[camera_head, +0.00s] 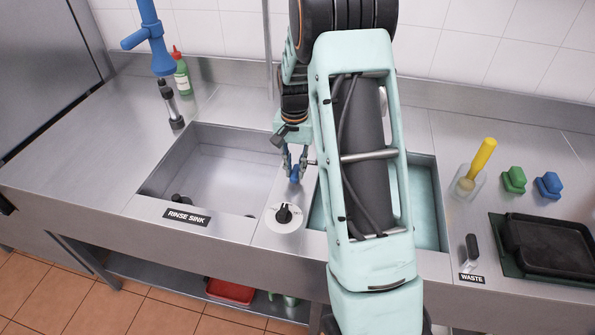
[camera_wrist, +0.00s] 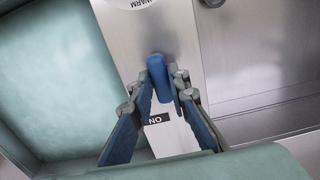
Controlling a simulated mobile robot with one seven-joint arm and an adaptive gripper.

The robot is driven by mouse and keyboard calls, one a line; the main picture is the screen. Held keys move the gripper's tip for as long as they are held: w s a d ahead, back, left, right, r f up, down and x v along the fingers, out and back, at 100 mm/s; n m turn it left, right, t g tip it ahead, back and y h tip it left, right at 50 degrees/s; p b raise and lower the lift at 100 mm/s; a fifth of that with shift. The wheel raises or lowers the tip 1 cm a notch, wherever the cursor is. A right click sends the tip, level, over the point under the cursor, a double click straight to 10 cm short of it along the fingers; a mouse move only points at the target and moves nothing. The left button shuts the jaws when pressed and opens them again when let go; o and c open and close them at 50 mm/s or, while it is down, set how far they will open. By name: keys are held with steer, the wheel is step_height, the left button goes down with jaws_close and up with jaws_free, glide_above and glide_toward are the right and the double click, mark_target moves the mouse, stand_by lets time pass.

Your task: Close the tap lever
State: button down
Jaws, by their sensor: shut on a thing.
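The tap lever is a blue, rounded handle (camera_wrist: 156,70) on the metal strip between the two sinks. In the wrist view it stands between my fingertips, with an "ON" label on the near side and a "WARM" label beyond. My gripper (camera_wrist: 158,82) is shut on the lever, one finger on each side. In the head view my gripper (camera_head: 295,165) is low over the divider, and a small blue part of the lever (camera_head: 295,175) shows at its fingertips. The lever's base is hidden.
A black knob on a white disc (camera_head: 284,215) sits just in front of my gripper. A yellow-handled brush (camera_head: 480,160) and sponges (camera_head: 514,180) stand farther right.

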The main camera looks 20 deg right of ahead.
mark_target(295, 171)
steer(key=c, duration=1.8)
jaws_free()
steer(key=shift+c, duration=0.2)
steer(key=shift+r, duration=0.1)
step_height(295, 171, up, 12)
